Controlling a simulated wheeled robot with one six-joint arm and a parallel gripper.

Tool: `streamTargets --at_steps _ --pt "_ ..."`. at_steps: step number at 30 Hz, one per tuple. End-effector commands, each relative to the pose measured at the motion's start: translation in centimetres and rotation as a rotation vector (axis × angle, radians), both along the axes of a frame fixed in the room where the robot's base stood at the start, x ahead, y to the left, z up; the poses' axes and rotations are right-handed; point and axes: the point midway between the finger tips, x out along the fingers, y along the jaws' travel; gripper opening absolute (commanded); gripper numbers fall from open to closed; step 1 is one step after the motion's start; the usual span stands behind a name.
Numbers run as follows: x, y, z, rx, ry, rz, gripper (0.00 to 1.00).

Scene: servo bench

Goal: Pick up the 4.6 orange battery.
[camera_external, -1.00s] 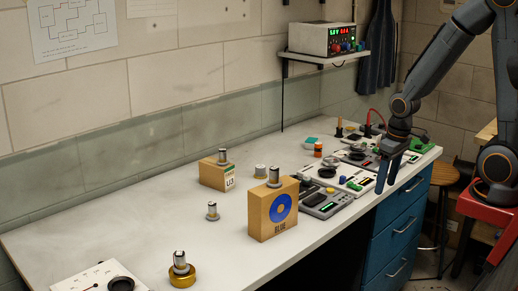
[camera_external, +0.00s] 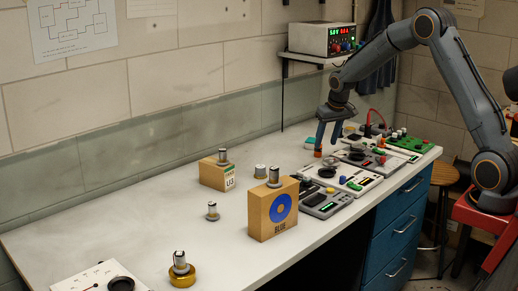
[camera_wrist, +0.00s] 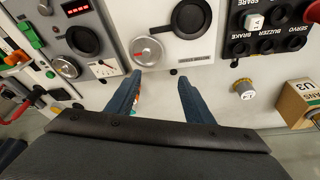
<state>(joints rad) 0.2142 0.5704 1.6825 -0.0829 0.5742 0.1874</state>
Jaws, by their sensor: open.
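A small orange cylinder (camera_external: 318,153), which looks like the orange battery, stands on the bench among the devices in the external view. Its number is too small to read. My gripper (camera_external: 326,147) is above or beside it, fingers pointing down, and one finger overlaps it in the picture. In the wrist view, my gripper (camera_wrist: 160,78) is open, with nothing between the fingertips. A bit of orange and white shows against the left finger; I cannot tell whether it is the battery. Another short battery (camera_wrist: 243,88), greyish with a yellow rim, stands to the right.
Control panels (camera_external: 352,178) line the bench's right side. A U3 box (camera_external: 216,174) and a box with a blue disc (camera_external: 272,212) carry silver batteries. More batteries stand on the bench (camera_external: 212,211) and on a brass ring (camera_external: 182,276). The bench's left middle is mostly clear.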

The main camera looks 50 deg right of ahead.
Motion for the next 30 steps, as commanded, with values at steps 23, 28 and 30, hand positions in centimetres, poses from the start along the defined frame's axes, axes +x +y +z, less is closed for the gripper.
streamTargets --at_steps 23,28,30 --pt "9.3 -9.1 -4.2 -0.024 -0.07 -0.124 0.47" --pt "9.9 -9.7 -5.8 -0.023 -0.068 -0.124 0.47" --pt "10.2 -10.0 -6.5 -0.023 -0.068 -0.123 0.47"
